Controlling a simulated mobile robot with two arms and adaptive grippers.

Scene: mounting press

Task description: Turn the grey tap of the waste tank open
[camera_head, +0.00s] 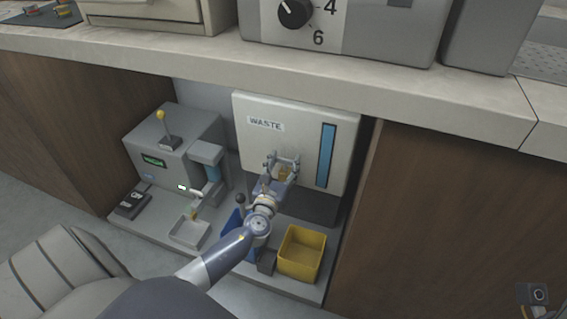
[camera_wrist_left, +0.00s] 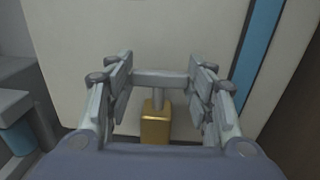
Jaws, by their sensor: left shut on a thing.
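The white waste tank (camera_head: 291,145) with a WASTE label stands in the open bay under the counter. Its grey tap handle (camera_wrist_left: 160,77) is a level crossbar in the left wrist view, on a short stem above a brass tap body (camera_wrist_left: 156,122). My left gripper (camera_head: 284,158) is at the tank's front. In the left wrist view its fingers (camera_wrist_left: 161,82) are shut on the two ends of the crossbar. In the head view the gripper hides most of the tap. The fingers of my right gripper do not show.
A yellow bin (camera_head: 302,253) stands on the bay floor right of my left arm. The counter edge (camera_head: 300,92) overhangs above; a brown panel (camera_head: 440,220) bounds the right.

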